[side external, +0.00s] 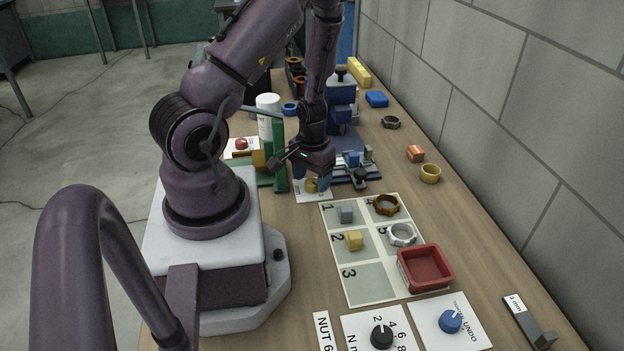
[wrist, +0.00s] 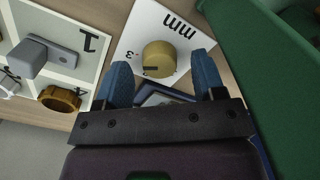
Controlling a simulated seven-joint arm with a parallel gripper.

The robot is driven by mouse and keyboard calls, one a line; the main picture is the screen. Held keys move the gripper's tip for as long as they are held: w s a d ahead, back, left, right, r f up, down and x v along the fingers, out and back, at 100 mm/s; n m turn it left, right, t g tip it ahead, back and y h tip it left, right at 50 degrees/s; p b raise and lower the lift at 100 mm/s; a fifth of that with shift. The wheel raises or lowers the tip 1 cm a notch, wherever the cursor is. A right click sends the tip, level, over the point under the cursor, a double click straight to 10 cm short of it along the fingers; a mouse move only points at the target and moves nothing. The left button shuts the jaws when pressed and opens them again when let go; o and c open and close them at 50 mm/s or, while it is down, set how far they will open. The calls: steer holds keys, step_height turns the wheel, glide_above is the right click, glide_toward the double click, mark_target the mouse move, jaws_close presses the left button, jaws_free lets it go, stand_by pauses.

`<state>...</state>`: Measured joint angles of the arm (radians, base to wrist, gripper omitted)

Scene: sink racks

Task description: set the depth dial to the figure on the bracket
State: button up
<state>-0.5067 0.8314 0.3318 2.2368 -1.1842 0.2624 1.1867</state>
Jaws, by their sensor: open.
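The depth dial is a brass-yellow knob (wrist: 159,58) on a white card (wrist: 185,28) marked "mm". A dark mark shows on the knob's lower edge in the wrist view, and a figure that looks like 3 is printed beside it. My gripper (wrist: 163,72) is open, its blue fingers on either side of the knob in the picture. The side view shows my gripper (side external: 311,178) low over the knob (side external: 311,186); I cannot tell whether it touches. The dark bracket (side external: 527,322) lies at the near right, with a small label that seems to read 3 mm.
A numbered mat (side external: 365,285) with blocks and rings, and a red tray (side external: 425,268), lie nearer. A green fixture (wrist: 245,80) stands close beside my gripper. A blue-and-grey device (side external: 357,170) is right of the dial. Black (side external: 382,336) and blue (side external: 450,321) dials sit in front.

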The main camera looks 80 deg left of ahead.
steer(key=shift+f, duration=0.5)
steer(key=c, duration=0.9)
